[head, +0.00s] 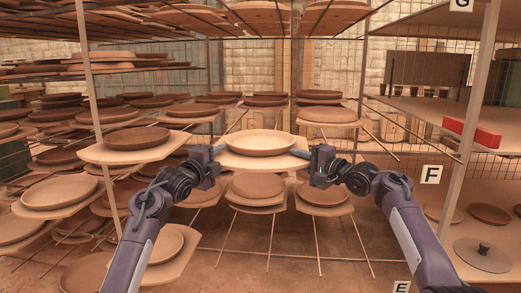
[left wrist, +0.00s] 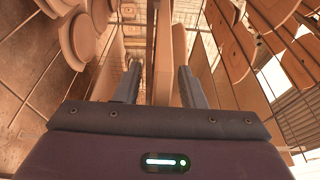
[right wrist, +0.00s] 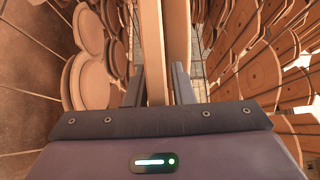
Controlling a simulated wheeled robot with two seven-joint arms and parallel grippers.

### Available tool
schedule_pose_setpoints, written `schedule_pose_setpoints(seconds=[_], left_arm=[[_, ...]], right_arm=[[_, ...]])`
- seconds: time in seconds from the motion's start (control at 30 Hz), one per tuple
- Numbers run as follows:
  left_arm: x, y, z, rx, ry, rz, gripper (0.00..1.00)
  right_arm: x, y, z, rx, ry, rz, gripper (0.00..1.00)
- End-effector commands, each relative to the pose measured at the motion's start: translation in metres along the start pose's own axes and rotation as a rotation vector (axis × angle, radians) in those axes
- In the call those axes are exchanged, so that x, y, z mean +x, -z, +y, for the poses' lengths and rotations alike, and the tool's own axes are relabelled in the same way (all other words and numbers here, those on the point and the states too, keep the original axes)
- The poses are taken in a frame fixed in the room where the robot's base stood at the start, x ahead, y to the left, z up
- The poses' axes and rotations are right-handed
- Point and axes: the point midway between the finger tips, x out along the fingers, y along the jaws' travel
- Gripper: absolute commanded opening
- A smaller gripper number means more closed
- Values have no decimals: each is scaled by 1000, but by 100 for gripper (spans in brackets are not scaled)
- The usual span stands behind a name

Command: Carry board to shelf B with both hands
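The pale board (head: 290,162) lies level in the middle of the head view, with a round clay plate (head: 259,141) on it. My left gripper (head: 213,160) is at the board's left end. In the left wrist view its fingers (left wrist: 160,85) stand apart on both sides of a pale edge, with gaps visible. My right gripper (head: 316,163) is at the right end. In the right wrist view its fingers (right wrist: 158,85) are close around a pale edge (right wrist: 153,60); whether they touch it is unclear. Shelf B's label is not visible.
Racks of boards with plates stand left and behind, including a plate-bearing board (head: 135,150) close by my left arm.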

Motion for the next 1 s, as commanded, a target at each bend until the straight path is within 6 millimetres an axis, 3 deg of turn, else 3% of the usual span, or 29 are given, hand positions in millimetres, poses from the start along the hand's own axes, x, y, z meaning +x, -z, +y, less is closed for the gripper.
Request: schedule_pose_setpoints(seconds=[0.03,0.17,0.3,0.6,1.0], left_arm=[[0,0,0,0,0,0,32],[0,0,0,0,0,0,15],[0,0,0,0,0,0,0],[0,0,1,0,-1,0,0],[0,0,-20,1,6,0,0]], right_arm=[[0,0,0,0,0,0,18],[0,0,0,0,0,0,1],[0,0,0,0,0,0,0],[0,0,1,1,-1,0,0],[-1,0,-20,-2,5,1,0]])
